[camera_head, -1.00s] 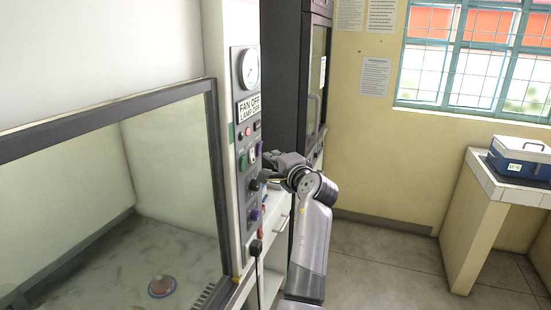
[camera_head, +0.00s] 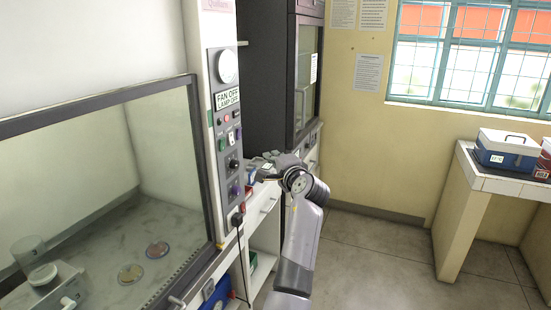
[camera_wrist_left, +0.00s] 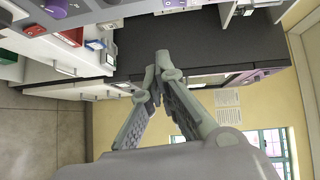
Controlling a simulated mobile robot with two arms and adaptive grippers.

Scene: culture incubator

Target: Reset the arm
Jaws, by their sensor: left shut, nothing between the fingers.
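My left arm rises from the bottom of the head view, with its grey left gripper (camera_head: 268,166) to the right of the cabinet's control panel (camera_head: 226,130). In the left wrist view the left gripper's fingers (camera_wrist_left: 158,72) meet at the tips, with nothing between them. In the head view it overlaps the white shelf unit behind it; I cannot tell the gap. My right gripper is not in view.
A glass-fronted cabinet (camera_head: 205,160) fills the left, with two dishes (camera_head: 157,249) (camera_head: 130,274) inside. A dark tall cabinet (camera_head: 270,90) stands behind the arm. A blue-and-white cooler (camera_head: 505,150) rests on a tiled counter (camera_head: 480,181) at right. Floor between is clear.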

